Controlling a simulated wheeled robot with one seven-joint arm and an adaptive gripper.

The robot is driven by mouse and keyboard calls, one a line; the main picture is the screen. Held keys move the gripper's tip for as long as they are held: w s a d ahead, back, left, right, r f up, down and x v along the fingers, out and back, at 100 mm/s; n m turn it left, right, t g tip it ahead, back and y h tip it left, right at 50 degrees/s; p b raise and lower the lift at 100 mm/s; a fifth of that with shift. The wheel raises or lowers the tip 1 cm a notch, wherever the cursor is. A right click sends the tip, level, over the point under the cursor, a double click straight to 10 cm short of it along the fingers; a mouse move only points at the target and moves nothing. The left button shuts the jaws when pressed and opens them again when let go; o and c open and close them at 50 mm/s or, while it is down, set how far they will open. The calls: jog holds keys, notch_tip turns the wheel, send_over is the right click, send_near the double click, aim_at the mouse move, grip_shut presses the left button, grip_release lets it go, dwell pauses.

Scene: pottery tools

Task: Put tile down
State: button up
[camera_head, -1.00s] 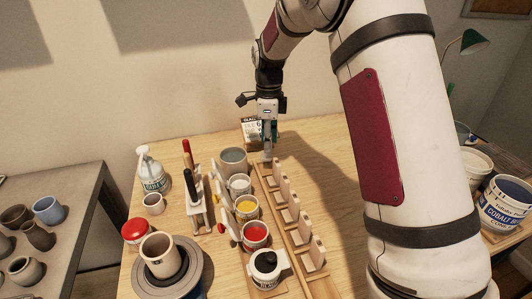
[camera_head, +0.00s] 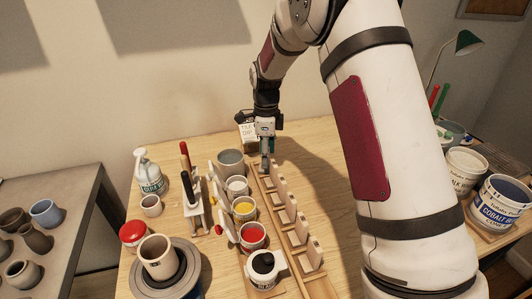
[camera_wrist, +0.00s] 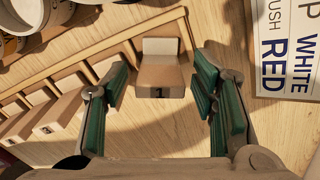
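A pale tile (camera_wrist: 160,74) marked "1" shows in the wrist view at the end of a wooden rack (camera_wrist: 103,48). My gripper (camera_wrist: 162,70) is open, with its green-padded fingers on either side of the tile. A gap shows between the tile and each finger, so they look apart. In the head view my gripper (camera_head: 265,158) is low at the rack's far end, and this tile is mostly hidden there. Several similar tiles (camera_head: 290,209) stand in a row along the rack (camera_head: 298,262) towards the front.
Glaze cups (camera_head: 245,208) and a grey pot (camera_head: 230,162) stand close left of the rack. A boxed packet (camera_head: 248,134) is behind my gripper; a label sheet (camera_wrist: 287,50) lies right of it in the wrist view. Bare table (camera_head: 335,215) lies right of the rack.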

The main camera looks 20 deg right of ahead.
notch_tip(320, 180, up, 11)
jog(key=b, duration=0.1)
jog(key=s+r+n+t, duration=0.1)
jog(key=s+r+n, duration=0.4)
jog(key=s+r, duration=0.3)
jog(key=s+n+t, duration=0.3)
jog(key=s+n, duration=1.4)
jog(key=s, duration=1)
jog(key=shift+s+a+f, duration=0.15)
jog(key=shift+s+f, duration=0.15)
jog(key=shift+f, duration=0.15)
jog(key=shift+s, duration=0.1)
